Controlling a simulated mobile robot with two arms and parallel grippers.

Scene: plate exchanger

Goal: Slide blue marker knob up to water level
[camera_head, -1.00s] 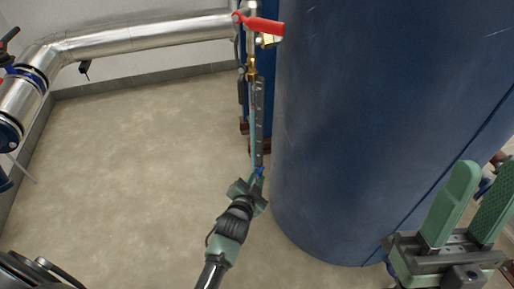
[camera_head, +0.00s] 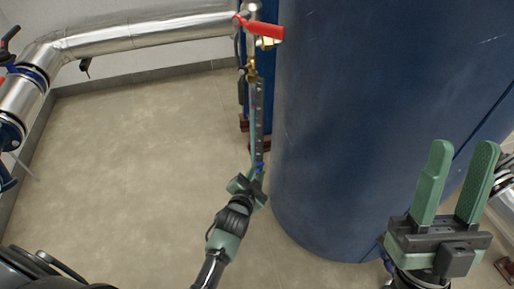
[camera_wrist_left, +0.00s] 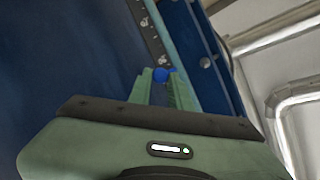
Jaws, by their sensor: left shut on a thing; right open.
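The blue marker knob (camera_wrist_left: 160,75) shows between the fingertips of my left gripper (camera_wrist_left: 161,84) in the left wrist view. In the head view the knob (camera_head: 260,167) is a small blue spot at the lower part of the sight gauge (camera_head: 259,115), which has a dark scale strip beside a clear tube. My left gripper (camera_head: 252,180) is shut on the knob. The water level in the tube is too small to tell. My right gripper (camera_head: 456,185) is open and empty at the lower right, pointing up.
A large blue tank (camera_head: 380,110) stands just right of the gauge. A red valve handle (camera_head: 262,28) and brass fitting (camera_head: 252,72) are above it. A silver pipe (camera_head: 140,42) runs along the back left wall. The floor on the left is clear.

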